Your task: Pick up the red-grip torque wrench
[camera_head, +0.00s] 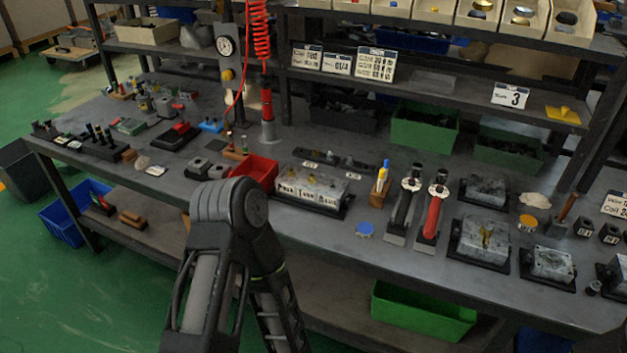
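Nothing touches the red grip. One of my arms, a dark bent link, rises at the lower left of centre, well left of the wrenches. Neither gripper shows in the head view.
A metal block with a lettered front (312,193) and a red bin (256,171) stand left of the wrenches. Valve blocks (480,240) stand close on the right. A blue cap (365,230) lies near the front edge. A shelf (440,88) overhangs the back.

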